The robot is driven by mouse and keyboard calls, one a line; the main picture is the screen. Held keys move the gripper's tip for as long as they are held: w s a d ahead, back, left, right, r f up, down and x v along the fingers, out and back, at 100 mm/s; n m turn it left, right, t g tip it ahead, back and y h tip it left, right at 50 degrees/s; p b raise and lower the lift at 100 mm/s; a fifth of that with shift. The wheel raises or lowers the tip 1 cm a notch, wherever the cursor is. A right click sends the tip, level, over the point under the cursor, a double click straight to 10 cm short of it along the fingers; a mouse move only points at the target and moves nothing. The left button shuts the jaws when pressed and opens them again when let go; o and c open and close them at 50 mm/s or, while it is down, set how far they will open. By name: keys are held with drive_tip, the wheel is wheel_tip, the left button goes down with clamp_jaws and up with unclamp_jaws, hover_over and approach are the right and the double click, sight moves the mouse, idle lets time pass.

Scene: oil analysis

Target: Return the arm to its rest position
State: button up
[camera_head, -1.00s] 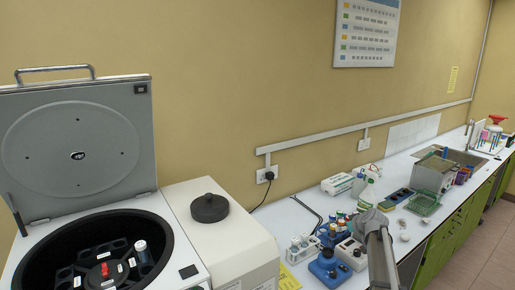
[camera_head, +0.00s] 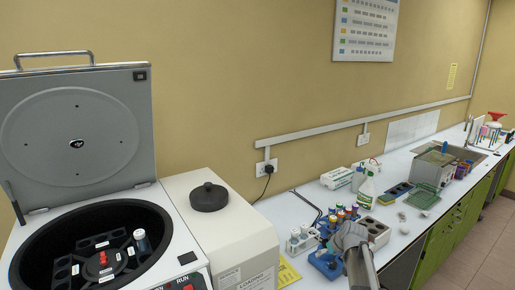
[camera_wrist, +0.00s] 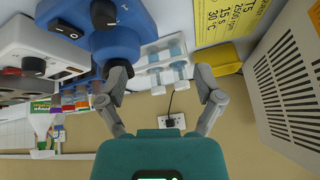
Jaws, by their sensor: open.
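My arm (camera_head: 358,262) reaches up from the bottom edge in the head view, in front of the bench equipment. In the wrist view my gripper (camera_wrist: 163,82) is open, with its two grey fingers apart and nothing held between them. That view is upside down. A small white rack (camera_wrist: 165,62) with tubes shows beyond the fingers, and a blue mixer (camera_wrist: 115,42) is just left of it. In the head view the same rack (camera_head: 300,241) and the mixer (camera_head: 326,264) stand close to my arm's end; contact cannot be judged.
A centrifuge (camera_head: 185,240) with its lid (camera_head: 76,140) raised stands at left. One tube (camera_head: 141,240) is in its rotor. Clear floor (camera_head: 490,245) lies at right.

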drive_tip(key=s+a+f+g+b, duration=0.1)
drive_tip(key=s+a+f, duration=0.1)
drive_tip(key=s, duration=0.2)
drive_tip(key=s+a+f+g+b, duration=0.1)
drive_tip(key=s+a+f, duration=0.1)
drive_tip(key=s, duration=0.2)
drive_tip(key=s+a+f+m+g+h+b, duration=0.1)
drive_tip(key=s+a+f, duration=0.1)
drive_tip(key=s, duration=0.2)
drive_tip(key=shift+s+a+f, duration=0.1)
drive_tip(key=shift+s+f, duration=0.05)
drive_tip(key=s+a+f+m+g+h+b, duration=0.1)
drive_tip(key=s+a+f+g+h+b, duration=0.1)
drive_tip(key=s, duration=0.7)
drive_tip(key=shift+s+f+m+b, duration=0.3)
drive_tip(key=shift+s+f+m, duration=0.05)
drive_tip(key=shift+f+m, duration=0.1)
